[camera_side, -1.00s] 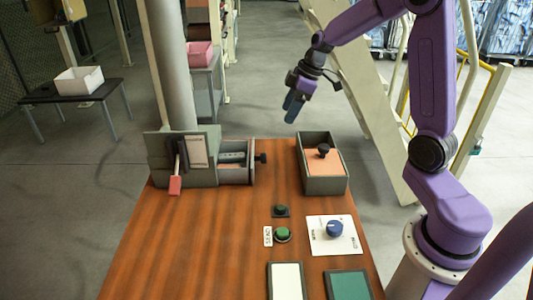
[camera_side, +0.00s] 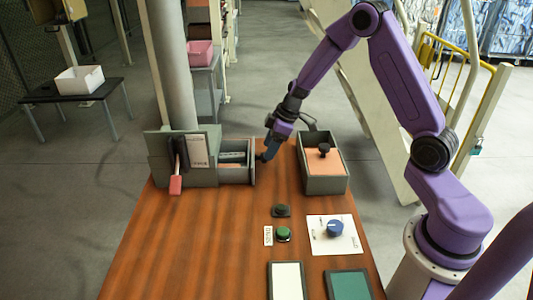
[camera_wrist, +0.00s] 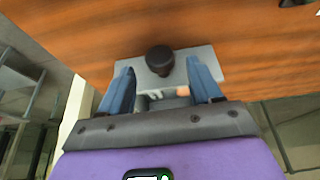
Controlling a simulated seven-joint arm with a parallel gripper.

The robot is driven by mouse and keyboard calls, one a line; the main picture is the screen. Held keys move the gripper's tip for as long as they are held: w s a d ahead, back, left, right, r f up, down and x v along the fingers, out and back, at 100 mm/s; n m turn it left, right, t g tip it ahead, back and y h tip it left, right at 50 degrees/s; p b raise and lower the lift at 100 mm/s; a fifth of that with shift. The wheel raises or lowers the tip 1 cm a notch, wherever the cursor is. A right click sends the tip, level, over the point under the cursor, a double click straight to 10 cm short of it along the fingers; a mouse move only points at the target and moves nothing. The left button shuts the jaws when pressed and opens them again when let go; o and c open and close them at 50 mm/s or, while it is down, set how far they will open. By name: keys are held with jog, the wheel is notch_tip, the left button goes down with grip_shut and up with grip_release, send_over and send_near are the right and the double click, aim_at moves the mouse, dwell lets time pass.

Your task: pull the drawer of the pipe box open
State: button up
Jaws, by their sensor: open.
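The pipe box (camera_side: 204,181) is a grey box at the back left of the table. Its drawer (camera_side: 235,174) stands out to the right, with grey contents visible in its open top. The dark round knob on the drawer front is largely hidden by my gripper in the side view. In the wrist view the knob (camera_wrist: 160,59) stands on the grey drawer front (camera_wrist: 207,62). My gripper (camera_side: 264,156) is at the drawer front, tilted down. In the wrist view my open gripper (camera_wrist: 161,77) has one blue finger on each side of the knob, with gaps between.
A grey box (camera_side: 325,183) with a salmon lid and black knob stands right of my gripper. A pink-ended lever (camera_side: 175,185) is on the pipe box's left part. Buttons, a blue dial (camera_side: 334,228) and two panels lie in front. The table's left front is clear.

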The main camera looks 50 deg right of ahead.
jog(key=shift+x, duration=1.6)
jog(key=shift+c, duration=0.3)
grip_shut()
jog(key=shift+s+d, duration=1.7)
jog(key=shift+d, duration=0.05)
jog(key=shift+o, duration=0.3)
grip_release()
jog(key=shift+r, duration=0.1)
